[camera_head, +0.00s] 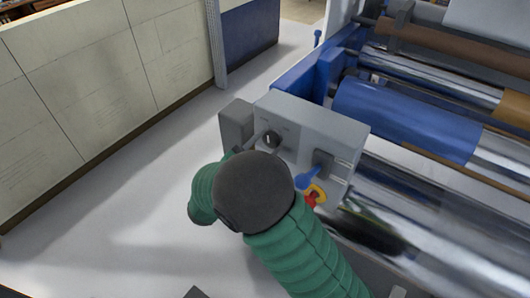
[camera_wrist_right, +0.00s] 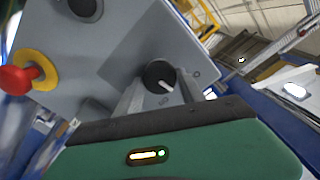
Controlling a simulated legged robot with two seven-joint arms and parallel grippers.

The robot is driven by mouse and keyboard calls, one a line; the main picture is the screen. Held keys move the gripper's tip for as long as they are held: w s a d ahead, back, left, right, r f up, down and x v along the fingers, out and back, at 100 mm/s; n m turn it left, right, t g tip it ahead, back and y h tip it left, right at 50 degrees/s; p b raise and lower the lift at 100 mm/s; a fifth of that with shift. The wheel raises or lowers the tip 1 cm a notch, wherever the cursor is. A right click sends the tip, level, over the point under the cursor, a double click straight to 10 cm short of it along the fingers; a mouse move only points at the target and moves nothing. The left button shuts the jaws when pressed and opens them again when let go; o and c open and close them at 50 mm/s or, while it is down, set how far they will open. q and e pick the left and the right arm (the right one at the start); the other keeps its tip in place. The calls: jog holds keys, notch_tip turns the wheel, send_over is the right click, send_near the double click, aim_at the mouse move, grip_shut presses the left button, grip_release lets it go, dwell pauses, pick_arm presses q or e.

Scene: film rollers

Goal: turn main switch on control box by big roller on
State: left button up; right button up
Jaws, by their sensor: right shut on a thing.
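The grey control box (camera_head: 318,118) stands beside the big shiny roller (camera_head: 420,225). Its main switch is a black round knob (camera_head: 272,139) on the face, also seen in the right wrist view (camera_wrist_right: 158,75). There, a white line on the knob points towards lower right, and small marks sit on the panel to its right. My right gripper (camera_head: 264,141) reaches the knob, and in the wrist view its two grey fingers (camera_wrist_right: 161,92) lie on either side of it, shut on it. My dark wrist hides part of the box's lower face. My left gripper is not in view.
A red emergency button with a yellow ring (camera_wrist_right: 27,74) and a blue handle (camera_head: 308,178) are on the box near my wrist. A blue roller (camera_head: 405,120) lies behind. A pale cabinet wall (camera_head: 90,75) stands left, with clear floor (camera_head: 130,195) between.

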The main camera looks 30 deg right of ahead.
jog(key=shift+m+b, duration=4.3)
jog(key=shift+b, duration=1.25)
jog(key=o, duration=1)
jog(key=shift+r, duration=0.1)
jog(key=shift+c, duration=0.2)
jog(key=o, duration=0.4)
jog(key=shift+w+d+f, duration=0.2)
jog(key=shift+w, duration=0.05)
jog(key=shift+d, duration=0.1)
jog(key=shift+s, duration=0.1)
